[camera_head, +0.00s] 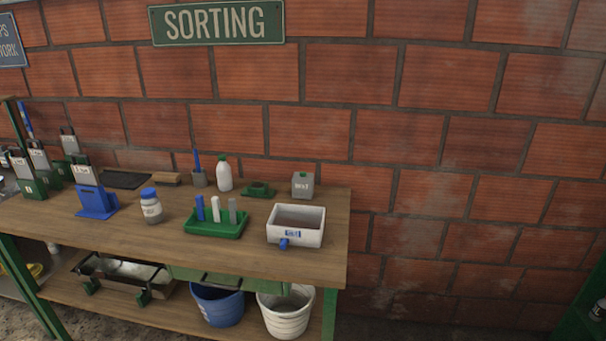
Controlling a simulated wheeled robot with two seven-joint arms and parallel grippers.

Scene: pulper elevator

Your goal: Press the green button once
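No thing in the camera_head view is clearly a green button. A small grey box (302,187) with a green top and an unreadable label stands at the bench's back right; I cannot tell whether that top is a button. A low green object (258,189) sits to its left, too small to make out. Neither of my grippers shows in this view.
The wooden bench (150,232) stands against a brick wall under a SORTING sign (217,22). It holds a white tray (296,225), a green rack (215,222), a jar (151,208) and a white bottle (224,176). Buckets stand below. A green structure (584,318) is at lower right.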

